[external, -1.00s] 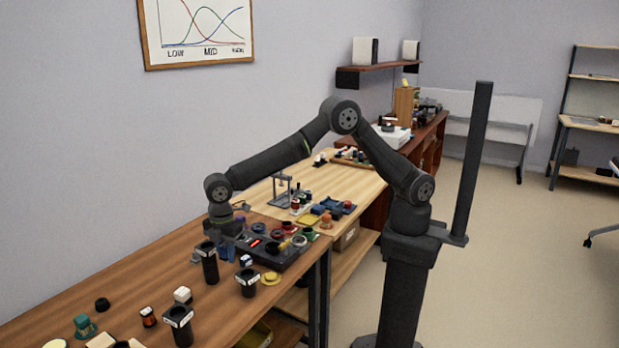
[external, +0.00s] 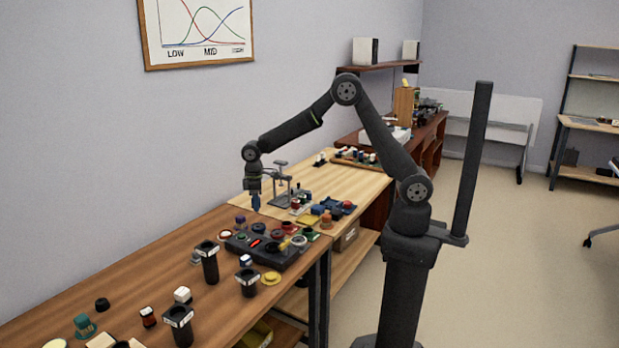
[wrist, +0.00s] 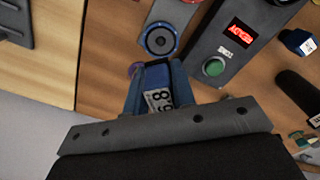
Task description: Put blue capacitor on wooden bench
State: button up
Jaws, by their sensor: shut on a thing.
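My gripper (external: 255,203) hangs above the far end of the brown wooden bench (external: 130,280), close to the seam with the lighter bench. It also shows in the wrist view (wrist: 160,85), where its blue fingers are shut on the blue capacitor (wrist: 158,99). The capacitor is a small blue block with a white label bearing dark digits. The fingers hide its sides. In the external view I cannot tell it from the blue fingers.
A dark console (external: 262,250) with a red display stands in front of my gripper. A round speaker driver (wrist: 160,39) lies just ahead of the fingers. The lighter bench (external: 345,188) has bare room. Dark cups (external: 209,264) stand on the brown bench.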

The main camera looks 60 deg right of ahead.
jog(key=s+d+m, duration=0.2)
jog(key=d+m, duration=0.6)
jog(key=d, duration=1.6)
jog(key=shift+d+f, duration=0.2)
jog(key=shift+d, duration=0.1)
jog(key=shift+a, duration=0.1)
